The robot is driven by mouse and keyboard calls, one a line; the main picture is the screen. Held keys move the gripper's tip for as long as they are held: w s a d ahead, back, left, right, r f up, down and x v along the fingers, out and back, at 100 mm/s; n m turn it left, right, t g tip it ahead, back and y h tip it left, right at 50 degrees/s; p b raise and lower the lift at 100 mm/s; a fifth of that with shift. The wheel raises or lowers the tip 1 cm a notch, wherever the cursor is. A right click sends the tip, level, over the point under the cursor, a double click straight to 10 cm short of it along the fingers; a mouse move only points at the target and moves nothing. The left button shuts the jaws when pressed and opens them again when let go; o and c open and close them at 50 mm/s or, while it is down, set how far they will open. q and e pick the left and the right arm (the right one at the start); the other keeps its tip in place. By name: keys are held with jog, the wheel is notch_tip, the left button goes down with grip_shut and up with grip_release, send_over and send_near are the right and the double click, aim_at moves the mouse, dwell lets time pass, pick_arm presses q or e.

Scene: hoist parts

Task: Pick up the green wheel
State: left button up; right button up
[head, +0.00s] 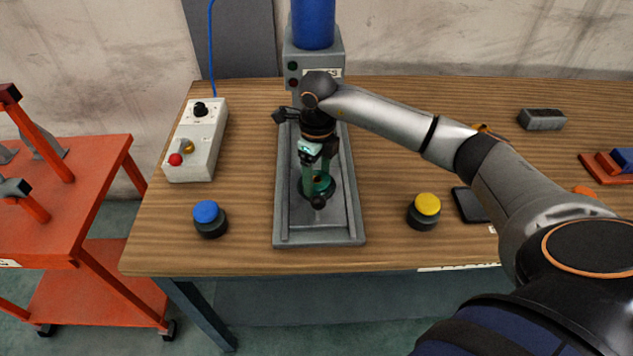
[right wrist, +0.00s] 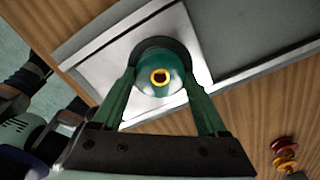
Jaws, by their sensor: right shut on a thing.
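The green wheel (head: 321,181) is a small teal-green round part with a yellow ring around its centre hole. In the head view it is partly hidden by my right gripper (head: 317,190), which comes down over it from above. In the right wrist view the wheel (right wrist: 160,66) sits between the two green fingers, one on each side. The right gripper is shut on it. The wheel is over a dark round base on the grey metal tray (head: 347,225); I cannot tell whether it touches the base. My left gripper is not in view.
A blue button (head: 207,212) and a yellow button (head: 427,205) flank the tray. A control box (head: 197,140) stands left, a blue-topped column (head: 313,25) behind. A dark flat object (head: 468,205) and a grey block (head: 541,119) lie right. An orange cart (head: 80,190) stands left.

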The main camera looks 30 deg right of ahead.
grip_shut()
